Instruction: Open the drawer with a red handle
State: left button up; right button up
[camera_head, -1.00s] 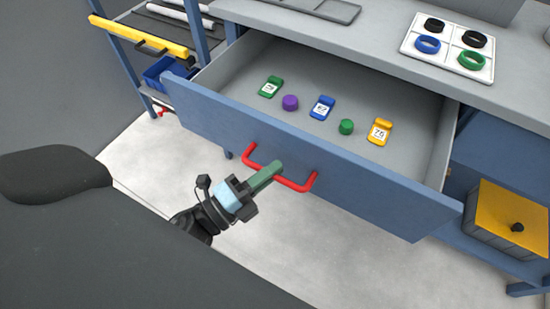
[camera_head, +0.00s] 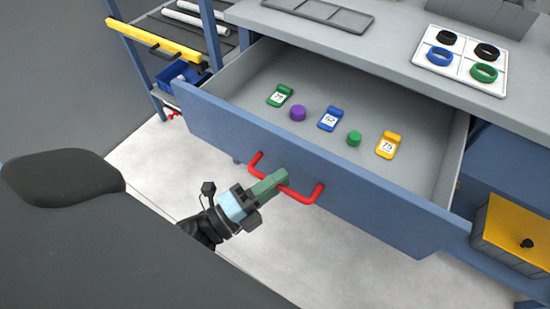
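The drawer (camera_head: 330,172) has a blue front and a grey inside, and it stands pulled well out from under the worktop. Its red handle (camera_head: 304,196) is a bar on the middle of the front. My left gripper (camera_head: 270,184) reaches in from the lower left, with green fingers at the handle's bar. The fingers look closed around the bar, which they partly hide. My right gripper is not in view.
Tags and caps, including a purple cap (camera_head: 298,113) and a yellow tag (camera_head: 388,145), lie in the drawer. A white tray (camera_head: 432,66) with several rings is on the worktop (camera_head: 400,50). A yellow-fronted box (camera_head: 515,233) stands right. Light floor is clear below.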

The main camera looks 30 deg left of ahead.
pick_arm(q)
jog(key=v, duration=0.8)
jog(key=shift+b, duration=0.35)
